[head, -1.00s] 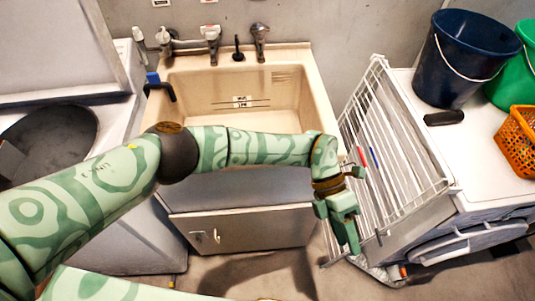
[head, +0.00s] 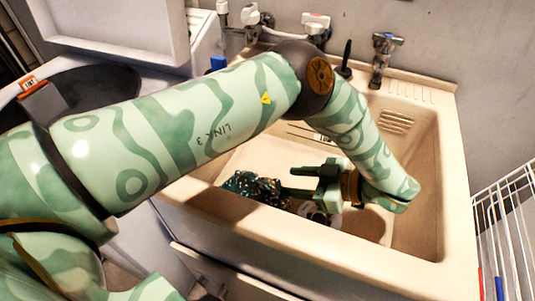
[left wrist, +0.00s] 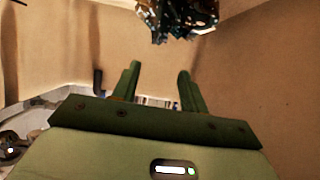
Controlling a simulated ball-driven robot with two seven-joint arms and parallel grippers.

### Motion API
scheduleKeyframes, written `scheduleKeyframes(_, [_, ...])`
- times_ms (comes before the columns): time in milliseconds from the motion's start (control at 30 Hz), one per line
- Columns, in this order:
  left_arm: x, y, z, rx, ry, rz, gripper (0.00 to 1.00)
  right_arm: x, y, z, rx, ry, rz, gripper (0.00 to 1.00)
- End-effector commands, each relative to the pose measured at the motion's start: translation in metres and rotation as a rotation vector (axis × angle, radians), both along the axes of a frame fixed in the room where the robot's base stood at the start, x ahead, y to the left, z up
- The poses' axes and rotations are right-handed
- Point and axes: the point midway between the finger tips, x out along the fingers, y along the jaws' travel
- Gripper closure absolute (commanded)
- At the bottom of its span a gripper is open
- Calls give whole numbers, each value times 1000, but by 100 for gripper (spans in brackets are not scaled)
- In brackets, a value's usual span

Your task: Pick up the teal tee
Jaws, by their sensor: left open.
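The teal tee (head: 258,188) is a crumpled dark teal cloth with a light pattern. It lies in the sink basin near the front wall, partly hidden by that rim. It also shows at the top of the left wrist view (left wrist: 178,16). My left gripper (head: 292,182) is inside the basin just right of the tee, its fingers pointing left towards it. In the left wrist view the two fingers (left wrist: 160,72) are apart with nothing between them, and the tee is beyond their tips. My right gripper is in neither view.
The beige sink (head: 300,245) has a front rim close below my left arm. Taps (head: 383,60) stand along its back edge. A white washer (head: 130,35) is at the left and a white wire rack (head: 508,225) at the right.

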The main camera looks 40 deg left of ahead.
Motion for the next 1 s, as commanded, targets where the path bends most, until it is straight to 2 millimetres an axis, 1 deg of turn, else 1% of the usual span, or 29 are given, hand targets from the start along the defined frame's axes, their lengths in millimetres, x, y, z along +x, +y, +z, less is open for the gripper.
scheduleKeyframes(33, [1, 1, -11, 2, 7, 0, 56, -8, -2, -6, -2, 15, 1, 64])
scheduleKeyframes(133, [-1, 10, -15, 5, 10, 2, 56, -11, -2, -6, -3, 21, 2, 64])
scheduleKeyframes(267, [-7, 33, -22, 4, 9, 5, 56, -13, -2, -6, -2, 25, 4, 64])
scheduleKeyframes(400, [-11, 54, -31, 4, 8, 3, 56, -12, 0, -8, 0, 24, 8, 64])
scheduleKeyframes(567, [-14, 66, -37, 3, 6, 2, 56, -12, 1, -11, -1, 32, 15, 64])
scheduleKeyframes(700, [-16, 88, -49, 3, 10, 5, 56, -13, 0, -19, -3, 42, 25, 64])
scheduleKeyframes(800, [-19, 101, -53, 2, 9, 3, 56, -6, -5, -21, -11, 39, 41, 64])
scheduleKeyframes(900, [-21, 109, -55, 2, 6, 2, 56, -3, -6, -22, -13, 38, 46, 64])
scheduleKeyframes(1000, [-21, 110, -54, 2, 3, 0, 56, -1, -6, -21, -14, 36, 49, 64])
